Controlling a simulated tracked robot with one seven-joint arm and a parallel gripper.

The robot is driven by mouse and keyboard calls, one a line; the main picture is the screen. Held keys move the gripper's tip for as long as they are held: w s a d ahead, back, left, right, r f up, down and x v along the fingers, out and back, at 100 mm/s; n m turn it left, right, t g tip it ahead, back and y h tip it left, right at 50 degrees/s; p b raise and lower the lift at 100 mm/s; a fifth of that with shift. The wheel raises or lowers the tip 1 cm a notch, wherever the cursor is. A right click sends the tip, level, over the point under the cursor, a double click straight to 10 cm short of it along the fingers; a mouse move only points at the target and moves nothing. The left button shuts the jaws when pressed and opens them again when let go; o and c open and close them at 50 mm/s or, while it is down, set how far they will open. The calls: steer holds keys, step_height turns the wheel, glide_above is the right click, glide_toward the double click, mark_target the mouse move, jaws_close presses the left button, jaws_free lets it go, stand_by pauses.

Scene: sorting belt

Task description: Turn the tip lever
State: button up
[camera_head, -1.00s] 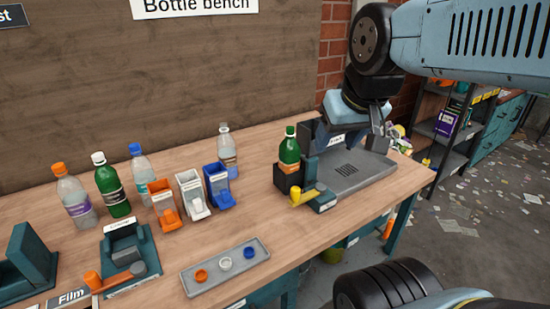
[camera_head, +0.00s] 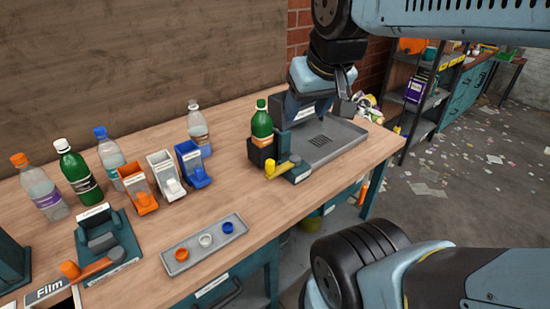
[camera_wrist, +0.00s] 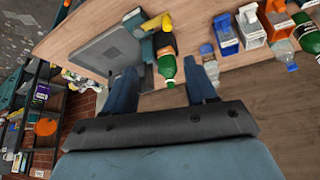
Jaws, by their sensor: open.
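The tip lever (camera_head: 281,166) is a short arm with a yellow knob, on the front of the tip station at the right of the bench. The knob points left and toward the front. Beside it, a green bottle (camera_head: 262,124) with an orange label stands upright in a black holder (camera_head: 258,152). My gripper (camera_head: 320,108) is open and appears empty, above the back of the station's grey tray (camera_head: 334,143). In the wrist view the green bottle (camera_wrist: 166,68) and the yellow knob (camera_wrist: 166,22) show beyond my open fingers (camera_wrist: 162,88), apart from them.
Several bottles (camera_head: 77,172) and orange, white and blue bins (camera_head: 163,175) stand at the left. A cap tray (camera_head: 205,243) lies at the front. A teal fixture with an orange-knobbed lever (camera_head: 90,263) is at the front left.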

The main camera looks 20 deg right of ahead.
steer(key=shift+w, duration=0.1)
steer(key=shift+c, duration=0.2)
steer(key=m+g, duration=0.3)
steer(key=g, duration=0.2)
glide_above(270, 165)
steer(key=s+d, duration=0.2)
steer(key=s, duration=0.1)
step_height(270, 165, down, 4)
steer(key=w+f+m+g+y, duration=0.2)
steer(key=w+f+g, duration=0.3)
steer(key=w+f, duration=0.4)
steer(key=x, duration=1.3)
steer(key=shift+d+f, duration=0.35)
steer(key=shift+f, duration=0.05)
jaws_close()
